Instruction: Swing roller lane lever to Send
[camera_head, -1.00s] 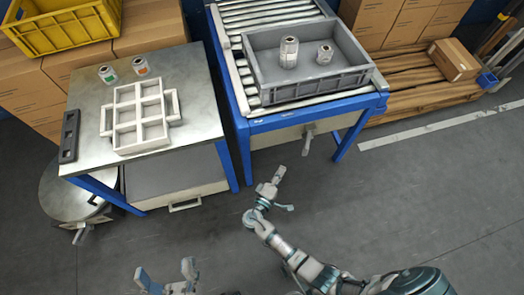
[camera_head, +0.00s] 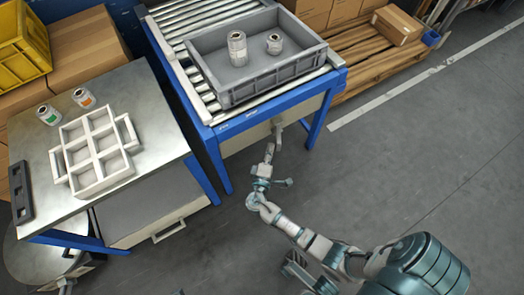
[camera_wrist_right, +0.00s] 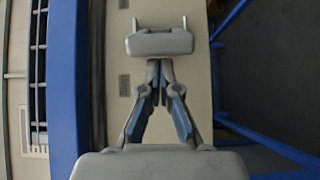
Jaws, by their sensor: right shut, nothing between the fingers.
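The roller lane lever (camera_head: 277,132) is a small light-grey handle on the front panel of the blue-framed roller lane, below the grey crate. In the right wrist view its broad grey grip (camera_wrist_right: 160,42) lies just beyond my fingertips. My right gripper (camera_head: 268,156) is right below the lever in the head view. It also shows in the right wrist view (camera_wrist_right: 157,70), its fingers together with nothing between them. Whether the fingertips touch the lever I cannot tell. The Send marking cannot be read. My left gripper is out of view.
The grey crate (camera_head: 232,98) with two metal canisters stands on the rollers (camera_head: 190,75). A steel table (camera_head: 150,110) at the left holds a white divided tray (camera_head: 127,176), two canisters and a dark bar. Blue legs (camera_head: 314,125) flank the panel. Floor at the right is clear.

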